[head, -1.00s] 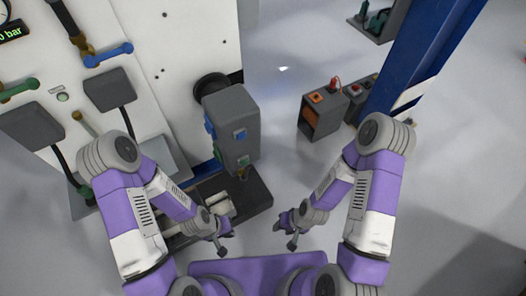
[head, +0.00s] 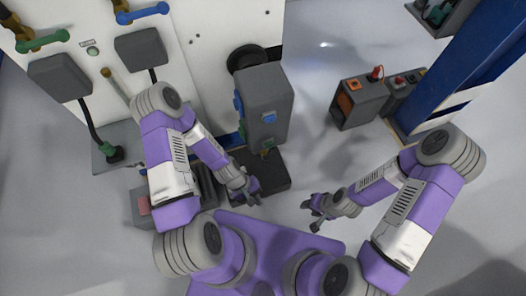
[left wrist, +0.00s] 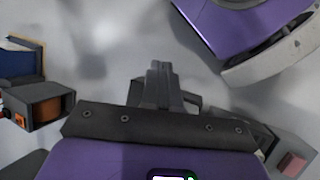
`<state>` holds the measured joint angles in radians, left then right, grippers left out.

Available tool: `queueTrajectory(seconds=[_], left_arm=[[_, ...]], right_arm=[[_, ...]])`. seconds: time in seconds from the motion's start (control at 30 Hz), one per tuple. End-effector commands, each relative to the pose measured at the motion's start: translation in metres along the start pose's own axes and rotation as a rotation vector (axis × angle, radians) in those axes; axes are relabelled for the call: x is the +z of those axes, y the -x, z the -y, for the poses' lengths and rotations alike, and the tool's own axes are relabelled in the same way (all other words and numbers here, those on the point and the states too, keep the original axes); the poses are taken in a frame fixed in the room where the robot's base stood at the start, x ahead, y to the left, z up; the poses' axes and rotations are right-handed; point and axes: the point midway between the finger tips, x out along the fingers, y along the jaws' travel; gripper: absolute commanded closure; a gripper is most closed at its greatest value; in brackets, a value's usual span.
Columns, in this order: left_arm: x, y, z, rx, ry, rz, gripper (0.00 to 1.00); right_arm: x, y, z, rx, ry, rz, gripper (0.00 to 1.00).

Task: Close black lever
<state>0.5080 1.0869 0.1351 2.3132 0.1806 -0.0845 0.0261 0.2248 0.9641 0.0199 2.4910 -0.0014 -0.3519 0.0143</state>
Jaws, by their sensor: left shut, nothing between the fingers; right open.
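I cannot pick out a black lever for certain. On the white panel (head: 218,75) at the upper left, a green lever (head: 43,40) and a blue lever (head: 143,13) show. Below them are two dark grey boxes (head: 60,77) (head: 140,47) with black cables or rods running down. My left gripper (head: 247,192) is shut and empty, in front of the tall grey box with blue parts (head: 268,98). Its closed fingers also show in the left wrist view (left wrist: 160,85). My right gripper (head: 315,208) is open and empty over the floor, apart from everything.
A low dark base (head: 272,178) lies under the tall grey box. A grey box with an orange front (head: 361,101) stands on the right, beside a blue post (head: 455,65). A box with a reddish top (head: 145,205) is partly behind my left arm. Floor around my right gripper is clear.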

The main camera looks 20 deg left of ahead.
Motion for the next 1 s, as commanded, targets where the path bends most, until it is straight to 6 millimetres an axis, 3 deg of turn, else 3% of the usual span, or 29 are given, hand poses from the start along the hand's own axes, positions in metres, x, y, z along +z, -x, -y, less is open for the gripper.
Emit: queueTrajectory(seconds=[0.03, 0.1, 0.23, 0.37, 0.5, 0.6, 0.77, 1.0], left_arm=[[-0.008, -0.016, 0.005, 0.054, 0.139, 0.062, 1.0], [-0.016, -0.027, 0.004, 0.144, 0.314, 0.153, 1.0], [-0.045, -0.033, -0.005, 0.37, 0.619, 0.311, 1.0], [-0.09, -0.019, -0.006, 0.655, 0.873, 0.437, 1.0], [-0.139, 0.008, 0.01, 0.95, 1.049, 0.515, 1.0], [-0.163, 0.026, 0.025, 1.105, 1.116, 0.54, 1.0], [-0.18, 0.041, 0.04, 1.224, 1.156, 0.552, 1.0], [-0.181, 0.043, 0.042, 1.233, 1.158, 0.553, 1.0]], right_arm=[[0.0, -0.009, -0.003, 0.0, 0.0, 0.0, 0.57], [-0.001, -0.014, -0.005, 0.0, 0.0, 0.0, 0.57], [-0.001, -0.025, -0.009, 0.0, 0.0, 0.0, 0.57], [-0.002, -0.034, -0.013, 0.0, 0.0, 0.0, 0.57], [-0.002, -0.042, -0.016, 0.0, 0.0, 0.0, 0.57], [-0.002, -0.045, -0.017, 0.0, 0.0, 0.0, 0.57], [-0.002, -0.046, -0.017, 0.0, 0.0, 0.0, 0.57], [-0.002, -0.046, -0.017, 0.0, 0.0, 0.0, 0.57]])
